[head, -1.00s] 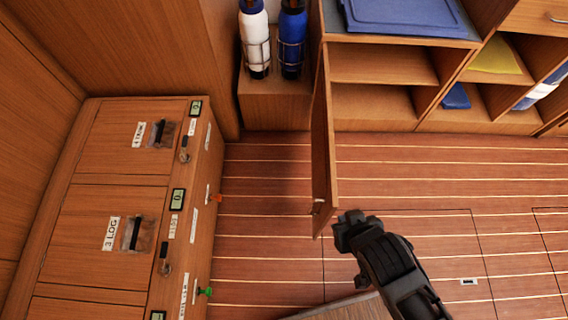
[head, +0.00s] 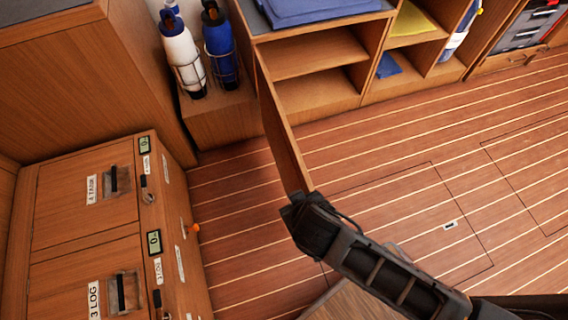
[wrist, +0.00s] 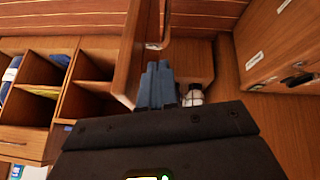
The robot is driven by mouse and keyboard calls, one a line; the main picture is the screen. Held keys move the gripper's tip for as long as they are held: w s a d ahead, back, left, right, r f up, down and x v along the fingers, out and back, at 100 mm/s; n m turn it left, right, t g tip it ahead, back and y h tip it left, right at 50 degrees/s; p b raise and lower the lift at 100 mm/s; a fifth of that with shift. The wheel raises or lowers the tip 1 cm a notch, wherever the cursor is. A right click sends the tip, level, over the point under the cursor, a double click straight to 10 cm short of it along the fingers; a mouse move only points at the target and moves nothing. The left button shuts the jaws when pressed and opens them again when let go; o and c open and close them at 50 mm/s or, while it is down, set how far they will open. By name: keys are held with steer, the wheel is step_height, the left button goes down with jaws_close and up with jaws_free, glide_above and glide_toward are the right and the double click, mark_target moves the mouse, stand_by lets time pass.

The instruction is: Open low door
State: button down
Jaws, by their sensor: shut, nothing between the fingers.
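The low door (head: 283,135) is a thin wooden panel on the left side of a low open-shelved cabinet (head: 318,58). It stands swung out, roughly square to the cabinet front, and shows the shelves behind it. My gripper (head: 292,205) is at the door's free end and covers its lower corner in the head view. In the wrist view the blue-grey fingers (wrist: 157,85) are together with nothing between them, beside the door panel (wrist: 133,60). A curved metal handle (wrist: 163,38) shows beyond the fingertips. I cannot tell whether the gripper touches the door.
A wooden chest (head: 85,235) with labelled lids stands at the left. White (head: 181,55) and blue (head: 219,48) bottles stand in wire holders left of the cabinet. A wooden edge (head: 350,300) is below my arm.

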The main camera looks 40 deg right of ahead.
steer(key=w+a+r+m+g+h+b, duration=0.1)
steer(key=w+a+r+m+g+h, duration=0.1)
steer(key=w, duration=0.4)
steer(key=w+a+r+m+g+h, duration=0.1)
steer(key=w+a+r+h, duration=0.15)
steer(key=w, duration=0.25)
steer(key=b, duration=0.2)
glide_toward(291, 163)
step_height(291, 163, down, 3)
steer(key=w+a, duration=0.1)
steer(key=w, duration=0.1)
steer(key=shift+s+d+f+p, duration=0.1)
steer(key=shift+s+d+p, duration=0.05)
steer(key=shift+d, duration=0.5)
steer(key=shift+s+d+f+p, duration=0.1)
steer(key=shift+s+d+p, duration=0.05)
steer(key=shift+d, duration=0.45)
steer(key=shift+s+d+f+p, duration=0.1)
steer(key=shift+d+f+p, duration=0.05)
steer(key=shift+d, duration=0.5)
